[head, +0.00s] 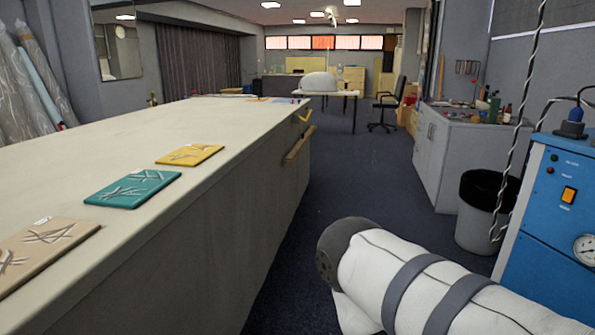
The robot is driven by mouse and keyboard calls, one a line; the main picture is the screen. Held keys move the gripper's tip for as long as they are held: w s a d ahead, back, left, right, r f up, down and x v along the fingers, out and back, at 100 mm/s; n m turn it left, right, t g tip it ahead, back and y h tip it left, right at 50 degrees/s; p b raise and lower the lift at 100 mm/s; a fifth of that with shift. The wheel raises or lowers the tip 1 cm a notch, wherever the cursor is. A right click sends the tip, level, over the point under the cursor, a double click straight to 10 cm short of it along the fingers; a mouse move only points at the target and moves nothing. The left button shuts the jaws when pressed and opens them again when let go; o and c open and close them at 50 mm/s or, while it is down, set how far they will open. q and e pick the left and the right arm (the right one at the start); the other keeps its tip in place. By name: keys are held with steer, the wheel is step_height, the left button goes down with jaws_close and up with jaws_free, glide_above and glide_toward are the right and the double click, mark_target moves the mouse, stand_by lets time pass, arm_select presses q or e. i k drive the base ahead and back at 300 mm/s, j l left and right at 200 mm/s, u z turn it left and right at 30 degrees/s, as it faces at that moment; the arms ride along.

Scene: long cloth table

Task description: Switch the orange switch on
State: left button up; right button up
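I cannot tell from here which way the switch is set. My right arm comes in from the lower right, in white covering with grey bands and a dark rounded end, in front of the machine's lower part and the floor. No fingers of my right gripper show. My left gripper is not in view.
A long cloth-covered table (130,150) runs along the left, with teal, yellow and tan mats near its edge. Dark carpet (365,180) lies open between table and cabinet.

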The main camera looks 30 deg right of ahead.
mark_target(568, 196)
steer(key=z, duration=2.75)
